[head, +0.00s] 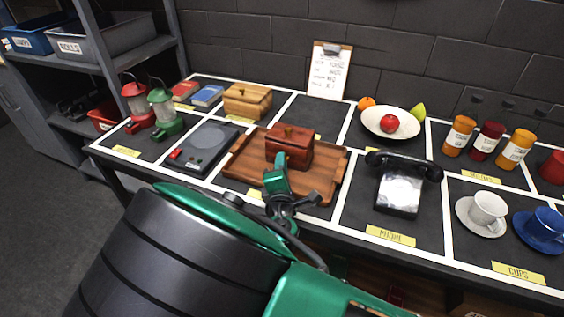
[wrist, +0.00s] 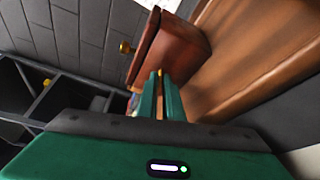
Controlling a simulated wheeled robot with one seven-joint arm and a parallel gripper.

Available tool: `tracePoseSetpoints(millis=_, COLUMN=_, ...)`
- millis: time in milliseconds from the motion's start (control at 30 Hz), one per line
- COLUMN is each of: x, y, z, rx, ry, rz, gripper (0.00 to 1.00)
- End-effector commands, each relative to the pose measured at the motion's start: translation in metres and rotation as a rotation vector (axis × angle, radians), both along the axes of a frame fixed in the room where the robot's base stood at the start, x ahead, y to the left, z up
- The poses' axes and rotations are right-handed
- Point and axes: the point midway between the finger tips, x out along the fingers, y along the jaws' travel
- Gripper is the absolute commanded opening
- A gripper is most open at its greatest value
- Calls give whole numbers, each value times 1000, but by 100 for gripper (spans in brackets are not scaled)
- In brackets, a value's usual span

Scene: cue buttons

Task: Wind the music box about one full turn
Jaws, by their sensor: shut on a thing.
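The music box is a reddish-brown wooden box (head: 290,142) with a small knob on its lid, standing on a wooden tray (head: 322,177). My gripper (head: 278,168) is at the box's front side. Its two green fingers (wrist: 160,88) are shut on a small brass-coloured part, the winding key (wrist: 160,77), at that side. The fingers hide most of the key, so its turn angle cannot be told.
A lighter wooden box (head: 247,101) stands behind the tray. A grey device with a red switch (head: 202,147) is to the left and a black phone (head: 401,184) to the right. A fruit bowl (head: 372,123) is at the back right.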

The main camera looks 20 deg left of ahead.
Motion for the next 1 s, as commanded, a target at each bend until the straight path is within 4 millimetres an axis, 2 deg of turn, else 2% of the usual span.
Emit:
tracePoseSetpoints(millis=267, x=0, y=-1, z=-1, rx=-2, ry=1, rz=-1, gripper=0)
tracePoseSetpoints(millis=300, x=0, y=-1, z=-1, rx=-2, ry=2, rz=-2, gripper=11)
tracePoseSetpoints(millis=367, x=0, y=-1, z=-1, rx=-2, ry=2, rz=-2, gripper=22)
tracePoseSetpoints(millis=667, x=-1, y=0, z=0, rx=-1, ry=1, rz=0, gripper=22)
tracePoseSetpoints(millis=833, x=-15, y=-3, z=1, rx=-3, ry=2, rz=3, gripper=22)
tracePoseSetpoints(millis=1000, x=-45, y=-12, z=4, rx=-3, ry=2, rz=4, gripper=22)
